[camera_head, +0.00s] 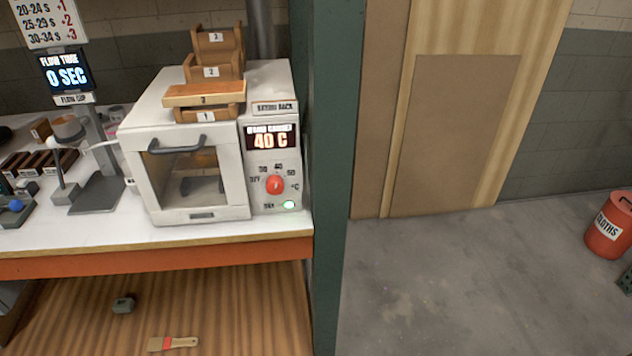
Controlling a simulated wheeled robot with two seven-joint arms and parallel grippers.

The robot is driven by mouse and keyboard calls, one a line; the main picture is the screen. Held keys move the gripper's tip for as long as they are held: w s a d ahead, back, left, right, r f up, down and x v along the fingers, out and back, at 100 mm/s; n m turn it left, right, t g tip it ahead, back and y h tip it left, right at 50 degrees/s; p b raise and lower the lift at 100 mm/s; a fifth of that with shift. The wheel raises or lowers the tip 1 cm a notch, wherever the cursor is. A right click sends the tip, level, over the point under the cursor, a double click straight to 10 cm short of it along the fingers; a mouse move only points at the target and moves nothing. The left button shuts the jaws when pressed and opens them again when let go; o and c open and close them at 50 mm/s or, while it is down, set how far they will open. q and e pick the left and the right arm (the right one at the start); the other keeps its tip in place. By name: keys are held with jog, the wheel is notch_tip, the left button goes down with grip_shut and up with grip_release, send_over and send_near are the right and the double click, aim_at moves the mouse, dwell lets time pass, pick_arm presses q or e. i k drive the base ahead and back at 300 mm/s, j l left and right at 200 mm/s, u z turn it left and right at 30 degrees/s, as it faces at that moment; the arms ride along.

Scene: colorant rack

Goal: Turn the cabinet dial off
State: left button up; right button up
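The white cabinet (143,126) stands at the right end of the bench, its glazed door (190,178) closed under a dark handle. On its front panel, right of the door, is the red dial (274,185), with markings around it including 30, 40 and 50. The dial's pointer seems to point up, near 40, but is small. Above it the display (271,139) reads 40 C. A lamp (289,205) below the dial glows pale green. Neither of my grippers is in view.
Wooden stepped blocks numbered 1, 2 and 3 (212,72) sit on the cabinet's top. A flow cup stand (97,190) is to its left. A dark green post (336,150) rises just right of the bench. Open floor and a red cloths bin (608,238) lie farther right.

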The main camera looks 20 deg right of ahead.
aim_at(275, 183)
jog(key=l+u, duration=0.15)
jog(key=l, duration=0.85)
jog(key=k+l+u, duration=0.15)
jog(key=l, duration=0.85)
